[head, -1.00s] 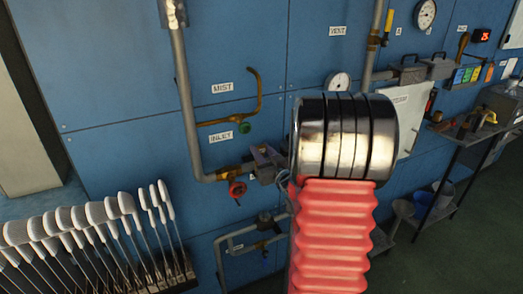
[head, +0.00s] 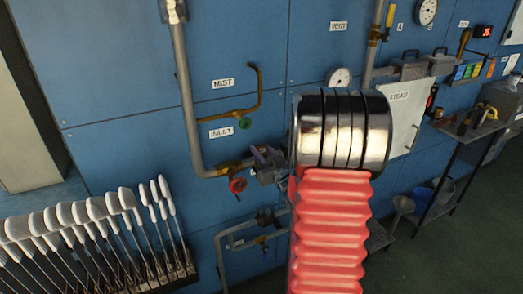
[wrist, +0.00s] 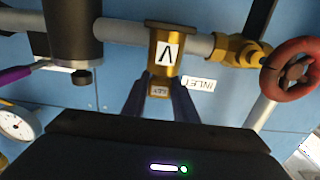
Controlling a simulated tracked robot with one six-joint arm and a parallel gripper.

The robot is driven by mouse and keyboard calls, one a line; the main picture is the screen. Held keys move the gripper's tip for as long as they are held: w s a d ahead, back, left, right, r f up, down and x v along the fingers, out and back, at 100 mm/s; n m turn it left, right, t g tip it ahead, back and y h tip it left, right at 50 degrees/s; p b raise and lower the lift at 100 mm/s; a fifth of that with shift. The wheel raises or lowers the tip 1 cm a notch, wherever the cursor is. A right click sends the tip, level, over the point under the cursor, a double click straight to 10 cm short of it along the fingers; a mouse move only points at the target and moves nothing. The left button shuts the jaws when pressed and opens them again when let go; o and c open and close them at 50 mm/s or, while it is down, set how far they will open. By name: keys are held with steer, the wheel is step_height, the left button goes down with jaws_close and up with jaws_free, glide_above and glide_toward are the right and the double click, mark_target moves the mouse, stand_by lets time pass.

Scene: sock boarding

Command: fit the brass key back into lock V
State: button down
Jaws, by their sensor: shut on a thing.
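Lock V (wrist: 165,40) is a brass body with a white V label on the grey pipe, at the top middle of the wrist view. My gripper (wrist: 161,98) has its two dark fingers on either side of the brass key (wrist: 160,82), which carries a small pale tag. The key is lined up against the near end of the lock; I cannot tell whether it is inside or only touching. In the head view my gripper (head: 266,163) is at the pipe by the INLET valve, partly hidden by my arm.
A red handwheel (wrist: 291,68) is close to the right of the lock in the wrist view, and shows below the pipe in the head view (head: 237,186). A gauge (wrist: 17,125) is at left. A rack of white-headed forms (head: 85,215) stands at lower left.

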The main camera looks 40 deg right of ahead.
steer(key=shift+f, duration=0.15)
steer(key=c, duration=1.3)
jaws_free()
steer(key=shift+c, duration=0.2)
steer(key=v, duration=1.3)
steer(key=shift+s, duration=0.4)
